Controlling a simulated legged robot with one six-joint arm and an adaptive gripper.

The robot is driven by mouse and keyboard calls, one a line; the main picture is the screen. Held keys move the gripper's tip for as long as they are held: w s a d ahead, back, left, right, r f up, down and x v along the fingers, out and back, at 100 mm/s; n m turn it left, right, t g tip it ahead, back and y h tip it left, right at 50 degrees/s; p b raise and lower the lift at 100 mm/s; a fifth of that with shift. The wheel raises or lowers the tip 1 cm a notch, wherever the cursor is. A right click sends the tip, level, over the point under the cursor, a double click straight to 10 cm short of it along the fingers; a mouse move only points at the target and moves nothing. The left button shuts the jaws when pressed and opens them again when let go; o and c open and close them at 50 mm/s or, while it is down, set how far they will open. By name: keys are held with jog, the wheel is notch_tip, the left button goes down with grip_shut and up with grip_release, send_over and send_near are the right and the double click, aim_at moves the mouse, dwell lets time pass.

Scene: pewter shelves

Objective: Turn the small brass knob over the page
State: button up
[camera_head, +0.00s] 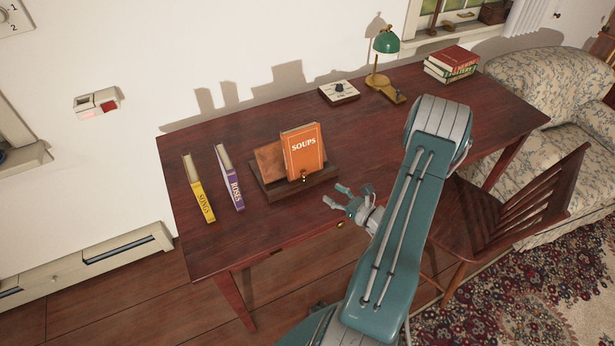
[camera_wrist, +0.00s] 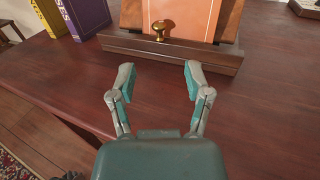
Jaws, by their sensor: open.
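The small brass knob (camera_wrist: 160,27) sits at the middle of the wooden book stand's front ledge; in the head view it shows as a small bright spot (camera_head: 304,178). The wooden book stand (camera_head: 270,193) holds an orange book titled SOUPS (camera_head: 304,155); its lower part is behind the knob in the wrist view (camera_wrist: 180,12). My gripper (camera_head: 335,195) is in front of the stand, to the right of and nearer than the knob in the head view. In the wrist view its two fingers (camera_wrist: 158,78) are apart and empty, short of the knob and not touching it.
A yellow book (camera_head: 199,188) and a purple book (camera_head: 230,178) stand left of the stand. A box with a dial (camera_head: 339,92), a green lamp (camera_head: 386,42) and stacked books (camera_head: 451,66) are farther back. A wooden chair (camera_head: 515,205) is at the right. The tabletop before the stand is clear.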

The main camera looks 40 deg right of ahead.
aim_at(304, 177)
jog(key=w, duration=0.3)
jog(key=w+a, duration=0.1)
jog(key=w, duration=0.6)
jog(key=shift+a, duration=0.3)
grip_shut()
